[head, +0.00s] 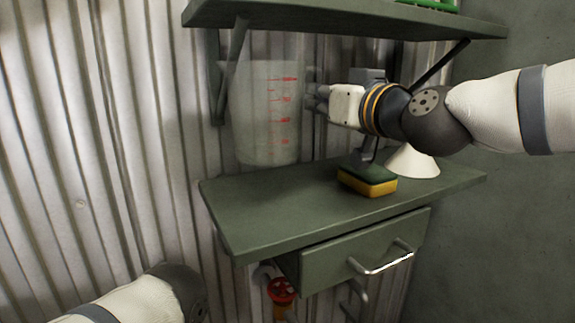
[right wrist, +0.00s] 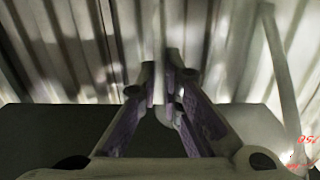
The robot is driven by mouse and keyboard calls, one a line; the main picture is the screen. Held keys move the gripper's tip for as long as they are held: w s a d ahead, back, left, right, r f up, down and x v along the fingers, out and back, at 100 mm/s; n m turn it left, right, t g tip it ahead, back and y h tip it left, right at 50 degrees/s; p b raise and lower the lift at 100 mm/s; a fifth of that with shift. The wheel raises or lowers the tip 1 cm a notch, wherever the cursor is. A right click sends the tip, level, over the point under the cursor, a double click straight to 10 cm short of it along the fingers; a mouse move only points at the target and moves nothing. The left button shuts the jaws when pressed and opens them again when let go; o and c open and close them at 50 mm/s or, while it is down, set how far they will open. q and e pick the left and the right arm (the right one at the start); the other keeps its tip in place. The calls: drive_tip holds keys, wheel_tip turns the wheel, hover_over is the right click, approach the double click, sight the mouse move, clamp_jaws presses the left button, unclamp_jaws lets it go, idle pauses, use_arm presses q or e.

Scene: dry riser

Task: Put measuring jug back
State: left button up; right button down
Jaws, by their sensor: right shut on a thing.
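The measuring jug (head: 262,125) is a large translucent vessel with red marks, upright in the head view over the back left of the green worktop (head: 250,205). I cannot tell whether its base touches the worktop. My right gripper (head: 316,98) is at the jug's right side, shut on it, seemingly at the handle. In the right wrist view the purple-padded fingers (right wrist: 165,88) close in the middle, and the jug's clear wall with red marks (right wrist: 303,150) shows at the right. My left arm shows at the bottom left of the head view; its gripper is not seen.
A green and yellow sponge (head: 367,180) and a white funnel-like cone (head: 412,162) sit on the worktop, below my right arm. A green shelf (head: 330,18) on brackets hangs above the jug. A drawer (head: 340,258) and a red valve wheel (head: 282,290) are below. The worktop's front left is clear.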

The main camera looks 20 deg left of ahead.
wheel_tip(320, 180, down, 7)
drive_tip(key=shift+r, duration=0.2)
drive_tip(key=shift+f, duration=0.1)
drive_tip(key=c, duration=1.8)
unclamp_jaws()
drive_tip(key=shift+o, duration=0.2)
drive_tip(key=shift+s+d, duration=0.1)
drive_tip(key=shift+d, duration=0.05)
drive_tip(key=v, duration=1.1)
drive_tip(key=shift+s+d, duration=0.1)
drive_tip(key=shift+s, duration=0.05)
drive_tip(key=shift+s+d, duration=0.15)
